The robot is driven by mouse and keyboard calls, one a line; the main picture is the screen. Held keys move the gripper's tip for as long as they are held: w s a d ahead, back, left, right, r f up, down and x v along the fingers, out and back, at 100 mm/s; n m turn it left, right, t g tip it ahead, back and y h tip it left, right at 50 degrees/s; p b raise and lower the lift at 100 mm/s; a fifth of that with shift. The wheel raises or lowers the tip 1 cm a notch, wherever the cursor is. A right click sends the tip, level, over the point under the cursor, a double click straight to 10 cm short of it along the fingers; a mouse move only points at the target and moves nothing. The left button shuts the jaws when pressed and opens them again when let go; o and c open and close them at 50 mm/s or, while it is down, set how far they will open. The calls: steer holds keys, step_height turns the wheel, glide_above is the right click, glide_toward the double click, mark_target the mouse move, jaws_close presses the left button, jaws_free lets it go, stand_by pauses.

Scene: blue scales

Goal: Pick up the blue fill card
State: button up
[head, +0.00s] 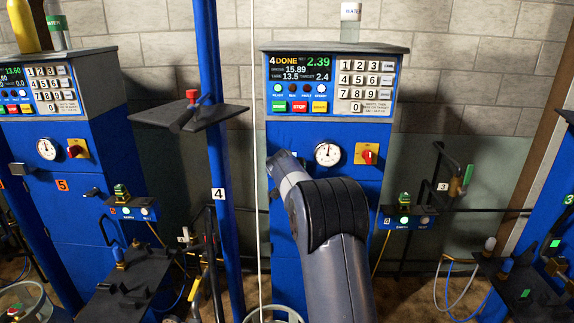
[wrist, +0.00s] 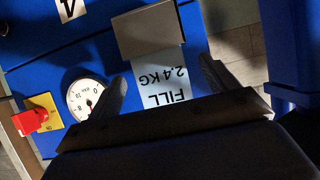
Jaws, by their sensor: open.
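The blue fill card (wrist: 166,88) is pale blue and reads "FILL 2.4 KG", upside down in the wrist view. Its other end is tucked into a grey holder (wrist: 149,33) on the blue scale cabinet. My gripper (wrist: 163,70) is open, with one dark finger on each side of the card. Whether the fingers touch the card I cannot tell. In the head view my arm hides the card, and I cannot make out the fingers there.
A pressure gauge (head: 328,153) and a red knob (head: 368,154) are on scale 4's cabinet, close to my arm. A blue post (head: 219,195) marked 4 and a dark shelf (head: 190,115) stand to the left. Another blue scale (head: 85,215) stands further left.

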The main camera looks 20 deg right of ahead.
steer(key=shift+w+d+f, duration=0.1)
steer(key=shift+w, duration=0.05)
steer(key=shift+c, duration=0.3)
steer(key=c, duration=1)
